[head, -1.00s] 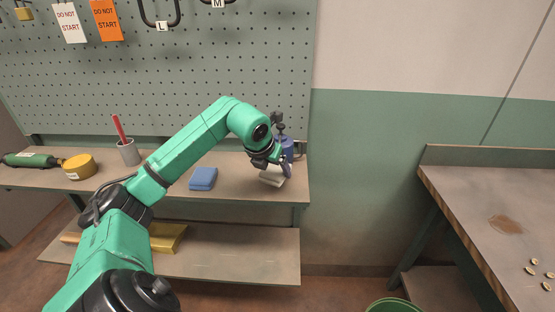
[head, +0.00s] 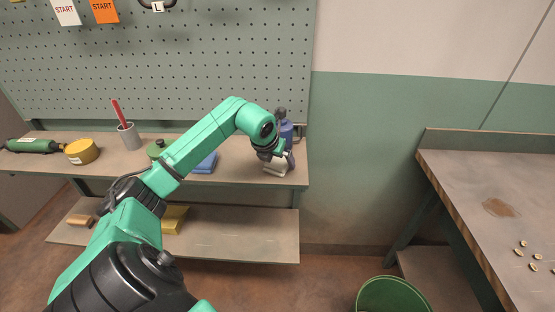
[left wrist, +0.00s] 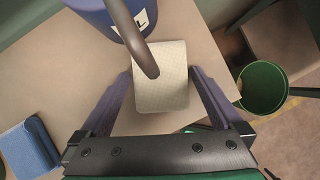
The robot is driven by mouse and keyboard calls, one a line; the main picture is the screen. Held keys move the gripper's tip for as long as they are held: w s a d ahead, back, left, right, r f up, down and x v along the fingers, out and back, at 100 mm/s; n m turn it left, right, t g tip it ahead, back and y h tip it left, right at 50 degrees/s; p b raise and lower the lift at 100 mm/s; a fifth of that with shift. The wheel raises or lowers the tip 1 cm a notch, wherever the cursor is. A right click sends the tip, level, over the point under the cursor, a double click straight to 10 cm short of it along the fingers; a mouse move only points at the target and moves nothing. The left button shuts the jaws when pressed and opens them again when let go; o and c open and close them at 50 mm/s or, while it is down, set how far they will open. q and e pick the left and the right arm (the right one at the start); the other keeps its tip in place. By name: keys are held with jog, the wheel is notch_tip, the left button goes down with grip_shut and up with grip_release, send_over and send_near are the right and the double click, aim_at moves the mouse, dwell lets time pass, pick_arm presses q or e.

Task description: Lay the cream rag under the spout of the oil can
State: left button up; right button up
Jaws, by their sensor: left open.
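The cream rag (left wrist: 162,90) lies on the bench top near its right end, and its pale edge also shows in the head view (head: 277,169). The blue oil can (head: 287,132) stands behind it; its lower part shows in the left wrist view (left wrist: 92,4). The can's dark curved spout (left wrist: 132,33) reaches over the rag, its tip above the rag's surface in that picture. My left gripper (left wrist: 162,88) is open, one finger on each side of the rag, with a gap on both sides. My right gripper is not in view.
A folded blue cloth (head: 206,163) lies left of the rag. A grey cup with a red stick (head: 130,137) and a yellow tin (head: 82,151) stand farther left. A green bin (head: 392,294) is on the floor at the right. The bench (head: 235,176) is bare between cloth and rag.

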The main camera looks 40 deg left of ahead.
pick_arm(q)
jog(key=shift+s+r, duration=0.15)
jog(key=shift+r, duration=0.2)
jog(key=b+v, duration=0.2)
jog(key=v, duration=0.9)
jog(key=shift+r+b, duration=0.25)
jog(key=shift+b, duration=0.1)
